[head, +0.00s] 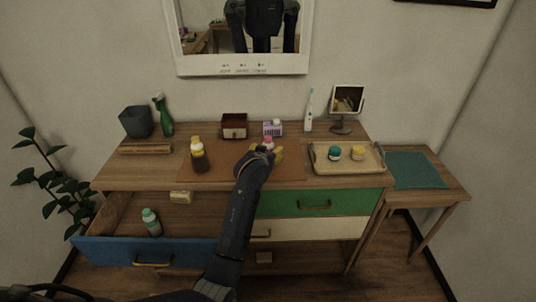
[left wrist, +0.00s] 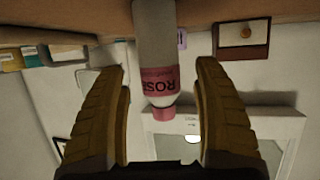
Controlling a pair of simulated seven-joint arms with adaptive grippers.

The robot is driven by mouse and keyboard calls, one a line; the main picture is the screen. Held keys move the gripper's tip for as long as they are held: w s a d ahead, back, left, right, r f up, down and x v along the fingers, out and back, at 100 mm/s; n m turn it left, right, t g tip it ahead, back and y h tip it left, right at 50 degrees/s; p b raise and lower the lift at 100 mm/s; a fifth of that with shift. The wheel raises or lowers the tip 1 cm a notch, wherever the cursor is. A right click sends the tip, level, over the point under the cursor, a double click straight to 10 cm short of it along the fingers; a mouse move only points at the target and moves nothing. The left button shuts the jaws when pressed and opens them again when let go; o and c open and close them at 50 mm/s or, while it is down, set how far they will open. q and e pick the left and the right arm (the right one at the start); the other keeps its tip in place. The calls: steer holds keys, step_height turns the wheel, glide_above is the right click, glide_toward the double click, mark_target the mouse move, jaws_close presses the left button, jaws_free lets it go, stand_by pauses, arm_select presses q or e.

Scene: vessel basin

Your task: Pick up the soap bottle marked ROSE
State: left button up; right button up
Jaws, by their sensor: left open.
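The ROSE soap bottle is pale with a pink label and pink cap; in the left wrist view the bottle (left wrist: 157,60) appears upside down, with its label text readable. It stands on the dresser's brown mat; in the head view only its pink top (head: 268,141) shows, the rest hidden behind my left gripper (head: 265,157). In the left wrist view my left gripper (left wrist: 160,110) is open, with yellow fingers apart on either side of the bottle's cap end. I cannot see either finger touching it. My right gripper is not in view.
A yellow-capped dark bottle (head: 199,158) stands left on the mat (head: 222,169). A tray (head: 374,163) with two jars is right. An open blue drawer (head: 185,251) holds a green-capped bottle (head: 151,223).

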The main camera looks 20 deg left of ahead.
arm_select(q)
steer(key=shift+x, duration=1.05)
steer(key=shift+c, duration=0.2)
steer(key=c, duration=1.4)
steer(key=shift+r, duration=0.1)
